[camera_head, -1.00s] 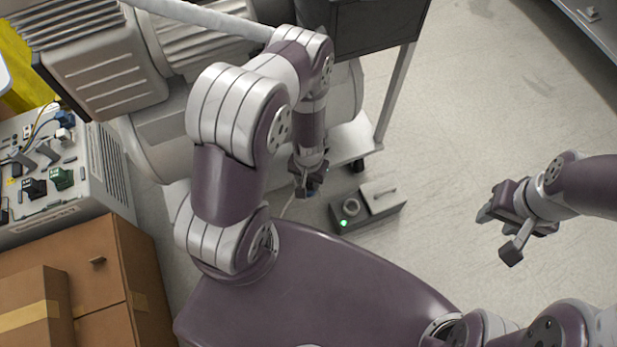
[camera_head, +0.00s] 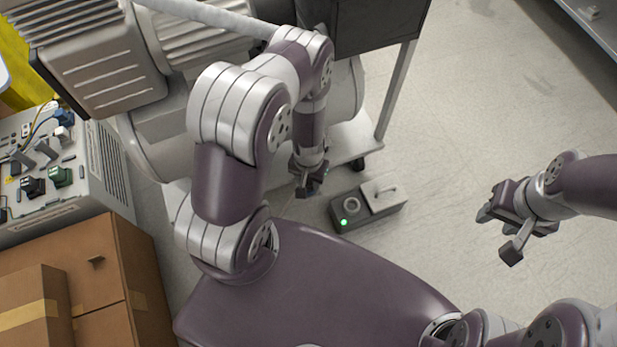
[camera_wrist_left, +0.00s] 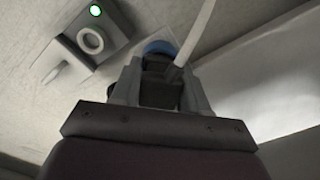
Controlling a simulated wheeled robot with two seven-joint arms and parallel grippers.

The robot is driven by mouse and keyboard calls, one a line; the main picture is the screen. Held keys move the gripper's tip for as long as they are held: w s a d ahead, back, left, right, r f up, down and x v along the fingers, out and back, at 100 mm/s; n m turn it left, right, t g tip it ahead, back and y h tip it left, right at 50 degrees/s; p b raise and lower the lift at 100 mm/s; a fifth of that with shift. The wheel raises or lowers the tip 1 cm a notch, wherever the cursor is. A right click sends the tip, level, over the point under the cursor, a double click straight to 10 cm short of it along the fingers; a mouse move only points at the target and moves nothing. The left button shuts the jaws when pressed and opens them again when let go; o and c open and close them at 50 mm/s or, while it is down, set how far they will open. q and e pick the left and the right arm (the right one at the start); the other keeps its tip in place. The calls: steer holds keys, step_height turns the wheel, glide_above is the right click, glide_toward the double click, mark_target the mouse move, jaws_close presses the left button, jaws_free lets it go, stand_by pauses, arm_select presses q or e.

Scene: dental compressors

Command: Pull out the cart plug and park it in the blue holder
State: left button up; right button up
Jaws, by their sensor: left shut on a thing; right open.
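The grey socket box (camera_head: 368,208) stands on the floor with a lit green lamp. Its round ring socket (camera_wrist_left: 91,40) looks empty, and the plug is apart from it. My right gripper (camera_head: 497,232) is open and empty over the floor at right.
The cart's white base (camera_head: 345,140) and dark cabinet (camera_head: 362,25) stand just behind my left gripper. Cardboard boxes (camera_head: 130,262) and a grey unit with connectors (camera_head: 110,165) stand at left. The floor right of the socket box is open.

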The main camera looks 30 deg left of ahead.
arm_select(q)
steer(key=shift+f, duration=0.15)
steer(key=o, duration=0.8)
step_height(320, 180, up, 11)
steer(key=p, duration=1)
